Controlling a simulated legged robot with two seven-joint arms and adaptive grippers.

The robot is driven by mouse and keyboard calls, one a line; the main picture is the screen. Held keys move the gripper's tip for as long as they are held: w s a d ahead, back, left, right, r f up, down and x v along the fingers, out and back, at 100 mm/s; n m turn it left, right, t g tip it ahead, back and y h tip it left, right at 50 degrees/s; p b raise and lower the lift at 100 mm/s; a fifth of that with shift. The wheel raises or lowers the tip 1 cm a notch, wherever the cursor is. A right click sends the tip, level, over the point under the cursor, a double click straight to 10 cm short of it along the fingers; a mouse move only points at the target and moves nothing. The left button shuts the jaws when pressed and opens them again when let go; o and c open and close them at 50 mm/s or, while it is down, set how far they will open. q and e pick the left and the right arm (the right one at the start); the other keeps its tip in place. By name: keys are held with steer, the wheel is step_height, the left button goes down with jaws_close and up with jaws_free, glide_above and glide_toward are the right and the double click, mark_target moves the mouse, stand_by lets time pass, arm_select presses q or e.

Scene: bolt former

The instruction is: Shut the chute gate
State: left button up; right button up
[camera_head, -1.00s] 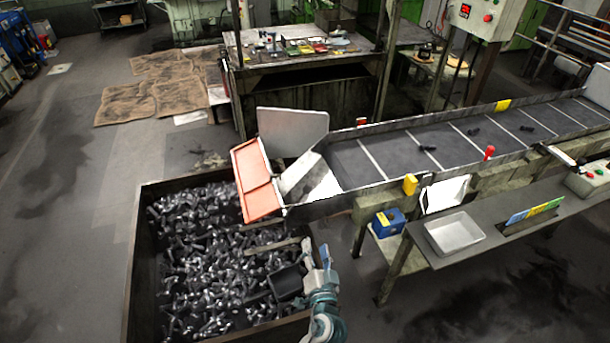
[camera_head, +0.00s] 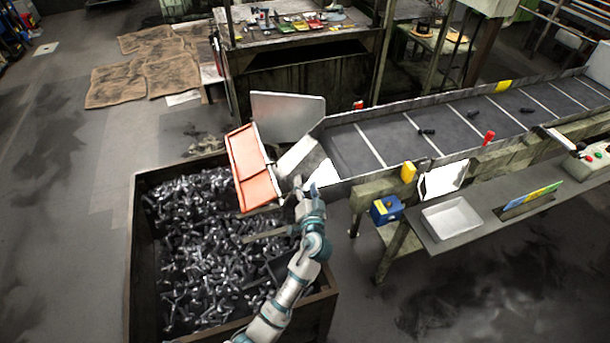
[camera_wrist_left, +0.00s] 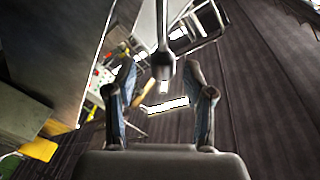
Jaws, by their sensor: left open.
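The chute sits at the conveyor's lower end, with an orange panel (camera_head: 252,170) over the bin side, a pale metal slope (camera_head: 300,158) and an upright grey plate (camera_head: 288,116) behind. I cannot tell for sure which part is the gate. My left gripper (camera_head: 305,192) is beside the chute's near lower corner, right of the orange panel; its fingers are small there. In the left wrist view my left gripper (camera_wrist_left: 163,92) is open, its two fingers apart. A grey rod with a rounded end (camera_wrist_left: 163,65) shows between them; contact is not visible. My right gripper is not in view.
A dark-walled bin (camera_head: 143,250) full of bolts lies below the chute and under my left arm. The conveyor (camera_head: 395,140) runs up to the right with a few bolts. A side table (camera_head: 475,240) holds a white tray (camera_head: 452,219).

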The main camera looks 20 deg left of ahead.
mark_target(305, 182)
arm_select(q)
steer(key=x, duration=0.3)
steer(key=shift+a, duration=0.25)
steer(key=shift+w, duration=0.25)
steer(key=shift+d, duration=0.15)
steer(key=shift+d, duration=0.1)
steer(key=c, duration=0.3)
jaws_close()
